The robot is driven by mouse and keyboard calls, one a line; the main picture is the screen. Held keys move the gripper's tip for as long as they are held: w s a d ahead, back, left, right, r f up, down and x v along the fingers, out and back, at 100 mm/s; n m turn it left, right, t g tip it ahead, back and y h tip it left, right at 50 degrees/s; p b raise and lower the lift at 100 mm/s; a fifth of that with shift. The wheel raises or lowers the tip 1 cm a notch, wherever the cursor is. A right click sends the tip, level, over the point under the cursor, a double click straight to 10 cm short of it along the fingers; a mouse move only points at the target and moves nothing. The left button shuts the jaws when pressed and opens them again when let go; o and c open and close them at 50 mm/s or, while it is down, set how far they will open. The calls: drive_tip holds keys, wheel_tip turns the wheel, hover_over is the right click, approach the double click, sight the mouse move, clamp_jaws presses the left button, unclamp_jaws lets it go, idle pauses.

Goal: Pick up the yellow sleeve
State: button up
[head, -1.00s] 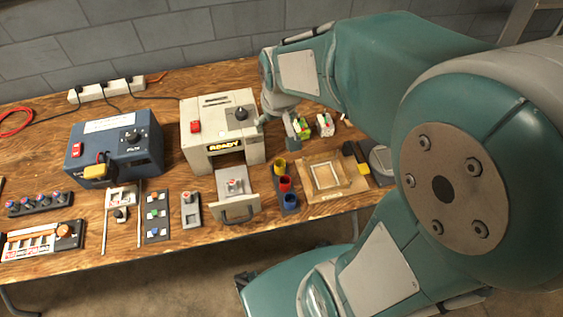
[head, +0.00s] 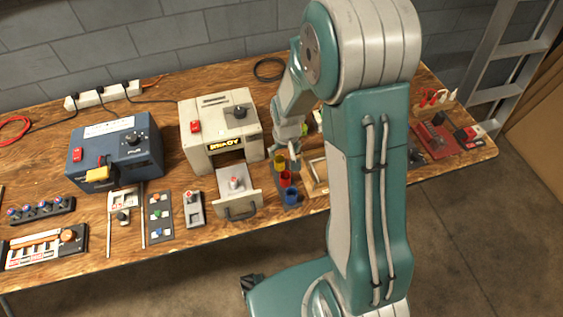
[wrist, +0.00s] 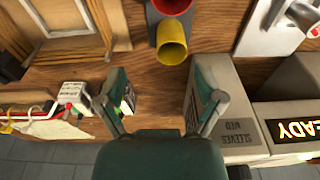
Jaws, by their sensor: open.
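The yellow sleeve (head: 280,162) stands at the back end of a dark rack, in a row with a red sleeve (head: 285,179) and a blue sleeve (head: 291,196). In the wrist view the yellow sleeve (wrist: 172,45) is a hollow open cylinder near the top centre, with part of the red sleeve (wrist: 172,5) beyond it. My gripper (wrist: 165,90) is open and empty, its fingers spread either side of the line to the yellow sleeve and short of it. In the head view my gripper (head: 291,152) hangs just right of the yellow sleeve, and my arm hides some of the bench.
The grey READY machine (head: 219,122) stands left of the sleeves, its drawer (head: 238,201) pulled out. A wooden frame (head: 318,172) lies to the right, partly hidden. In the wrist view a grey machine body (wrist: 222,85) is close to the right finger. Small cartons (wrist: 75,95) lie left.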

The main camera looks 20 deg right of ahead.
sight(279, 164)
drive_tip(key=f, duration=0.1)
drive_tip(key=a+f, duration=0.1)
drive_tip(key=f, duration=0.2)
drive_tip(key=shift+w+a+f, duration=0.2)
drive_tip(key=shift+w+a, duration=0.2)
drive_tip(key=shift+d+f, duration=0.25)
drive_tip(key=shift+f, duration=0.1)
drive_tip(key=shift+d, duration=0.1)
drive_tip(key=c, duration=0.3)
drive_tip(key=shift+a, duration=0.2)
drive_tip(key=c, duration=0.5)
